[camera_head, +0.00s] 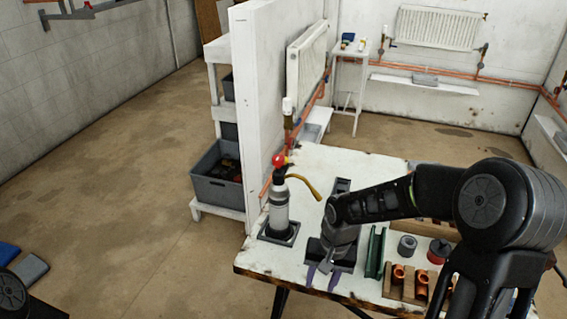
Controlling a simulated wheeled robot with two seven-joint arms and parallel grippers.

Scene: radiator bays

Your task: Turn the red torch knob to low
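The torch (279,208) stands upright in a dark square holder (264,235) at the left of the workbench. It has a pale cylinder body and a curved yellow tube reaching right from its top. The red knob (279,160) sits at the top of the torch, and its setting is too small to read. My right gripper (322,278) points down near the bench's front edge, right of and nearer than the torch. Its two purple-tipped fingers are apart with nothing seen between them. It does not touch the torch or knob. My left gripper is out of view.
The white workbench (343,285) also holds a green channel (375,252), a grey round part (407,246), a red container (438,251) and copper fittings (398,274) in wooden blocks. A white partition (262,100) rises behind the torch.

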